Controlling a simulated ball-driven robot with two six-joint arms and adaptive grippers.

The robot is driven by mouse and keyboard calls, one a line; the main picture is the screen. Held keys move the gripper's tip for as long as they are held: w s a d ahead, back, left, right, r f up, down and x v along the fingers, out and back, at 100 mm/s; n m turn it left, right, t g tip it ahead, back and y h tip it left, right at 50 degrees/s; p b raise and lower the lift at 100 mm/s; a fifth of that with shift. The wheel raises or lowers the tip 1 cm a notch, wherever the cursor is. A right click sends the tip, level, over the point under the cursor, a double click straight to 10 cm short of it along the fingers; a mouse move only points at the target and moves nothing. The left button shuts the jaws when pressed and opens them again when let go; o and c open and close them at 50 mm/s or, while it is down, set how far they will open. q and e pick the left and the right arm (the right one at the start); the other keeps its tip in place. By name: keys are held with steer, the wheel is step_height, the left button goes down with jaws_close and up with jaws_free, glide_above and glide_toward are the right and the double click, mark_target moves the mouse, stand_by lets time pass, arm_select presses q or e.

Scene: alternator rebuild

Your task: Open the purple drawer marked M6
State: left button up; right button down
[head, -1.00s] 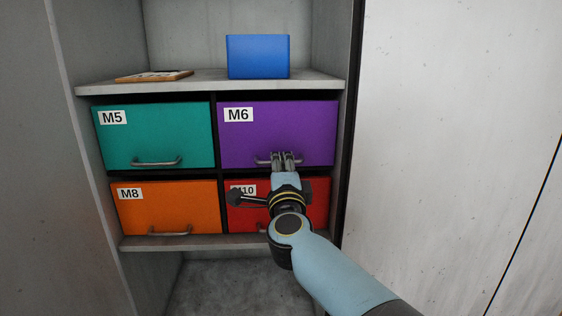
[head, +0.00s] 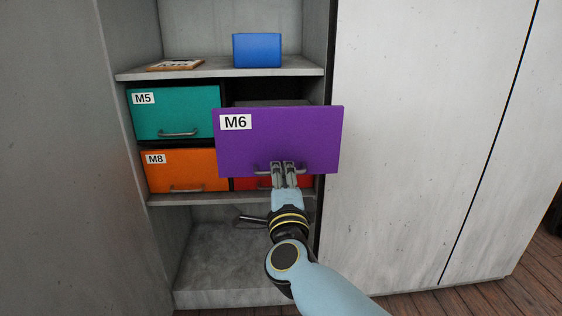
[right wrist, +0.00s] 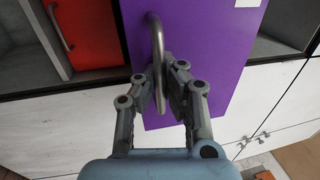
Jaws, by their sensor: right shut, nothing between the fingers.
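The purple drawer (head: 290,140) with its white M6 label (head: 236,122) stands pulled out of the cabinet, its front well forward of the other drawers. A dark gap and part of the drawer's inside show above its front. My right gripper (head: 283,167) is at the grey bar handle (head: 261,170) low on that front. In the right wrist view, the handle (right wrist: 154,30) runs down to the fingertips of my right gripper (right wrist: 164,85) against the purple face. The fingers are shut with nothing gripped between them. My left gripper is out of view.
The teal drawer M5 (head: 180,113) and orange drawer M8 (head: 185,172) are shut at the left. A red drawer (head: 245,184) is mostly hidden below the purple one. A blue box (head: 257,50) and a framed board (head: 176,65) lie on the shelf above.

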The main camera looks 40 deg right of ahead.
steer(key=shift+v, duration=0.9)
steer(key=shift+s+a+r, duration=0.1)
steer(key=shift+s+a, duration=0.05)
steer(key=shift+s, duration=0.2)
